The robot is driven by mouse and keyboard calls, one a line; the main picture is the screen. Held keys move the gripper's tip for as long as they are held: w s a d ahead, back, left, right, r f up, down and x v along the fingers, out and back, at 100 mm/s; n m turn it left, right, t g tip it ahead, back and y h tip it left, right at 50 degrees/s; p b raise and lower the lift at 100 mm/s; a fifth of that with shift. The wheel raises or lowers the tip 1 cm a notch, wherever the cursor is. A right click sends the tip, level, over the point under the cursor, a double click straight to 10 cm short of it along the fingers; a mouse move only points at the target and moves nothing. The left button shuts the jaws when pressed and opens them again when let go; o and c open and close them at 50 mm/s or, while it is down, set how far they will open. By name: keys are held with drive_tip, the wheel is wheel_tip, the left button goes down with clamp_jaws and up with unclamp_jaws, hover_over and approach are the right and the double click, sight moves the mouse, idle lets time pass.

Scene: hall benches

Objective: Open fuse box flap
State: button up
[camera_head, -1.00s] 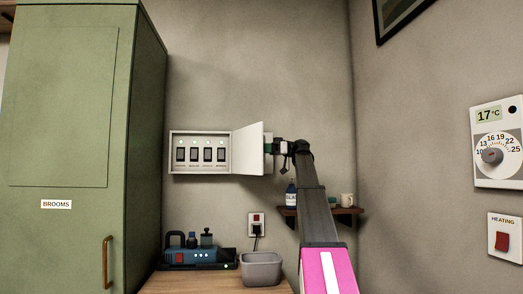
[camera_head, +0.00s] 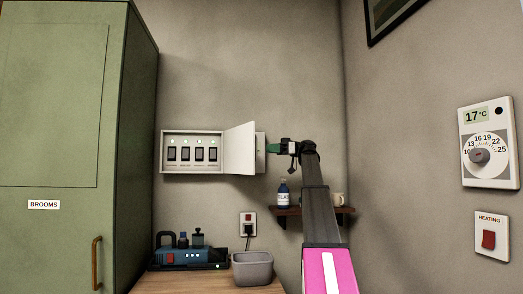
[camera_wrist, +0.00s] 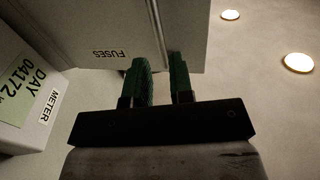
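The fuse box (camera_head: 164,152) is on the back wall in the head view, with its row of black switches and small lights exposed. Its white flap (camera_head: 240,149) stands swung out at the box's right side. My gripper (camera_head: 272,148), with green fingers, is just right of the flap, with a small gap between them. In the wrist view the flap (camera_wrist: 105,25) shows its upside-down FUSES label. The two green fingers (camera_wrist: 162,70) are spread with nothing seen between them, and their tips are close to the flap in the picture.
A white meter (camera_wrist: 25,95) is at left in the wrist view. Below the fuse box are a socket (camera_head: 248,224), a blue device (camera_head: 186,257) and a grey bin (camera_head: 252,268). A shelf (camera_head: 290,211) with a bottle is near my arm. A green cabinet (camera_head: 60,130) stands left.

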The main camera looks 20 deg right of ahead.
drive_tip(key=d, duration=0.3)
drive_tip(key=shift+d, duration=0.25)
drive_tip(key=shift+s, duration=0.1)
